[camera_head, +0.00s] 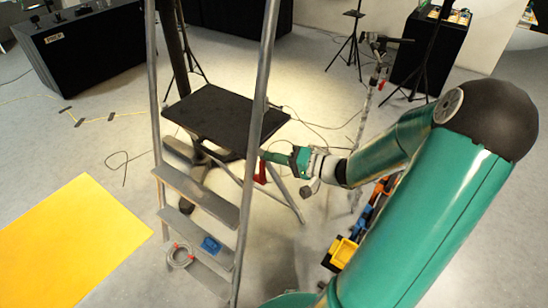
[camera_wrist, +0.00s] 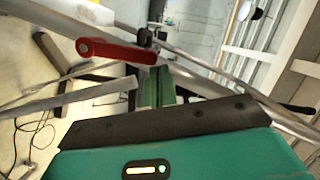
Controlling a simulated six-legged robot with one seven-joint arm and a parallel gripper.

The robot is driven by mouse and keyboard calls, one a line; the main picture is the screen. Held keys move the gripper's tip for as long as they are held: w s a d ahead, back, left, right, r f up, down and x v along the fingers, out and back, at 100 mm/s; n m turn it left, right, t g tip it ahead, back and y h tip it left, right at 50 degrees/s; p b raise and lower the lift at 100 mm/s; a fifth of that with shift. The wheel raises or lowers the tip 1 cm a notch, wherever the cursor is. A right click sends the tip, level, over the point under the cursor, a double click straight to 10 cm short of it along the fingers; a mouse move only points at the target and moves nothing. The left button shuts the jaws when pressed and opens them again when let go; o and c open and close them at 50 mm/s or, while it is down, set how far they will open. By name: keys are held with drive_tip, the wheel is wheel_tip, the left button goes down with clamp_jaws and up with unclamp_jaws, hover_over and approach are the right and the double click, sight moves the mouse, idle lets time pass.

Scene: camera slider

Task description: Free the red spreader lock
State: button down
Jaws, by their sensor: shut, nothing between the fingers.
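The red spreader lock (camera_wrist: 115,52) is a flat red lever with a round pivot at its left end, running across the upper left of the wrist view. Its right end meets a dark fitting on a grey metal bar of the ladder (camera_head: 261,85). In the head view the lock (camera_head: 261,173) shows as a small red piece beside the ladder's right rail. My gripper (camera_wrist: 157,88) is shut and empty. Its green fingers appear just below the lock's right end in the wrist view; whether they touch it cannot be told. In the head view my gripper (camera_head: 268,156) reaches the rail from the right.
A black platform (camera_head: 225,115) stands behind the ladder. A yellow mat (camera_head: 75,245) covers the left floor. Tripods and black-draped tables stand farther back; cables cross the floor.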

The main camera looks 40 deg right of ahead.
drive_tip(key=shift+w+d+r, duration=0.25)
drive_tip(key=shift+d, duration=0.25)
drive_tip(key=w+d+r+v, duration=0.1)
drive_tip(key=d+v, duration=0.1)
drive_tip(key=v, duration=0.8)
drive_tip(key=shift+s+d+r, duration=0.15)
drive_tip(key=shift+s+d, duration=0.05)
